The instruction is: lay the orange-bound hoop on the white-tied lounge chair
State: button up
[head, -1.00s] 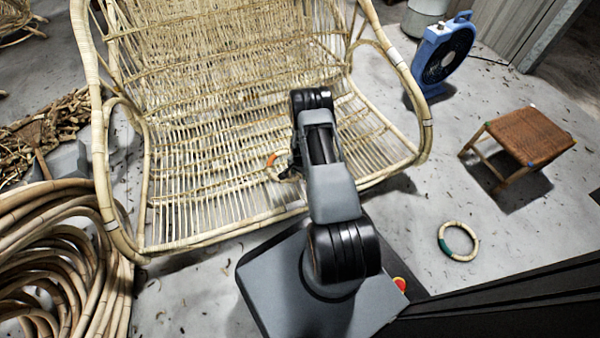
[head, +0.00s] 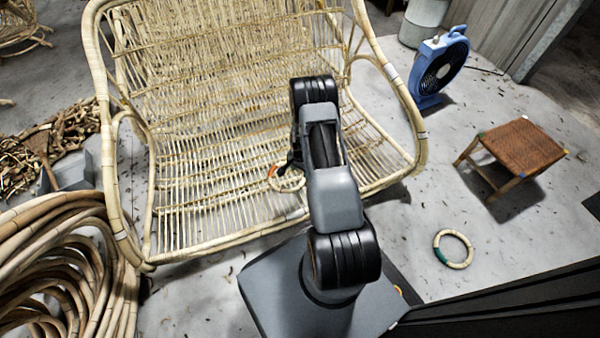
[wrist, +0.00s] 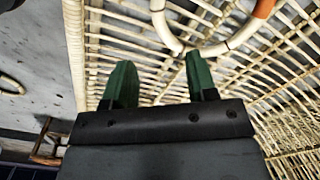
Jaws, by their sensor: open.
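The white-tied lounge chair (head: 215,185) is a wide rattan seat with pale bindings on its right arm in the head view. The orange-bound hoop (head: 290,187) lies on its seat, its orange binding at the left; my arm hides part of it. In the wrist view the hoop (wrist: 225,47) is at the top, pale with orange at the upper right. My gripper (wrist: 160,80) is open, its two green fingers apart with nothing between them. The right fingertip is close to the hoop's near edge; whether they touch I cannot tell.
A second hoop (head: 458,265) with a green binding lies on the floor at right. A woven stool (head: 522,145) and a blue fan (head: 440,65) stand beyond it. Rattan coils (head: 70,255) fill the lower left. Floor between stool and chair is mostly clear.

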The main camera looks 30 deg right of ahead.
jog(key=a+r+n+t, duration=0.1)
jog(key=a+r+n, duration=0.25)
jog(key=r, duration=0.85)
jog(key=a+r+n, duration=0.2)
jog(key=a+r, duration=0.3)
jog(key=r, duration=0.8)
jog(key=s+a+r+n, duration=0.4)
jog(key=s+r, duration=0.3)
jog(key=s, duration=0.1)
jog(key=s+a+r+n+t, duration=0.1)
jog(key=s+a+r+n, duration=0.3)
jog(key=s+r, duration=0.3)
jog(key=shift+s+a+r+t, duration=0.15)
jog(key=shift+s+a+t, duration=0.15)
jog(key=shift+s+a, duration=0.45)
jog(key=shift+r, duration=0.1)
jog(key=w+p+v, duration=0.2)
jog(key=p+v, duration=1)
jog(key=w+r+p+v, duration=0.1)
jog(key=w+p+v, duration=0.2)
jog(key=p+v, duration=1)
jog(key=w+r+p+v, duration=0.1)
jog(key=w+p+v, duration=0.2)
jog(key=p+v, duration=0.9)
jog(key=shift+a+r+t+p, duration=0.15)
jog(key=shift+r+t+p, duration=0.15)
jog(key=shift+t, duration=0.1)
